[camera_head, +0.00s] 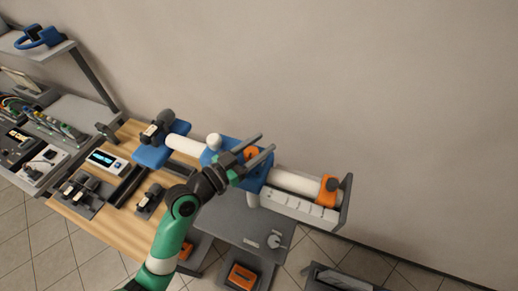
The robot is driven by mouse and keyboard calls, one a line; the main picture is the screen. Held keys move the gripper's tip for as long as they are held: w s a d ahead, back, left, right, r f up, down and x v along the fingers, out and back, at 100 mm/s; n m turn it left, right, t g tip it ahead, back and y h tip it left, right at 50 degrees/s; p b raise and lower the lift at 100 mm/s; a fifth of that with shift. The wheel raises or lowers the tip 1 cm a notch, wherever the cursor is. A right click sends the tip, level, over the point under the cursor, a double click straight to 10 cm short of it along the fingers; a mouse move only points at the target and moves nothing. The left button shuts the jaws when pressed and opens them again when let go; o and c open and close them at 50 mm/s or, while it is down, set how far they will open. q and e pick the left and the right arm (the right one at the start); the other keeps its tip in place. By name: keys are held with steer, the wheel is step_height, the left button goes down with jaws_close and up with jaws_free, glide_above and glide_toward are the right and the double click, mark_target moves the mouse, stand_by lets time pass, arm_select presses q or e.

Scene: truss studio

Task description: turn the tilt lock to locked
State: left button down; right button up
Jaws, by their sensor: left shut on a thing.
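A white tube (297,182) in a blue mount (258,180) lies across the middle in the head view. An orange part (251,153) on the mount, which looks like the tilt lock, shows between the fingers of my left gripper (258,147). The fingers stand a little apart, closed on this part. They and the wrist hide some of the mount. I cannot read which position the lock is in. My right gripper is out of view.
A white knob (214,141) stands on the mount. An orange clamp (328,192) sits near the tube's right end. A wooden bench (105,222) with small devices is at left. A grey table (235,226) is below the mount. The wall behind is bare.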

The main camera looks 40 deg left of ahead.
arm_select(q)
steer(key=shift+f+m+h+b, duration=0.4)
steer(key=shift+h+b, duration=0.2)
steer(key=shift+r+m+h+b, duration=0.1)
steer(key=shift+m+h+b, duration=0.2)
steer(key=shift+h, duration=0.2)
steer(key=shift+d+r+h, duration=0.1)
steer(key=shift+r+h, duration=0.05)
steer(key=shift+h, duration=0.15)
steer(key=shift+d+r, duration=0.1)
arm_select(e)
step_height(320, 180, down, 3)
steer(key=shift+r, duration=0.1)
arm_select(q)
steer(key=shift+c, duration=1.7)
jaws_free()
steer(key=shift+s, duration=0.2)
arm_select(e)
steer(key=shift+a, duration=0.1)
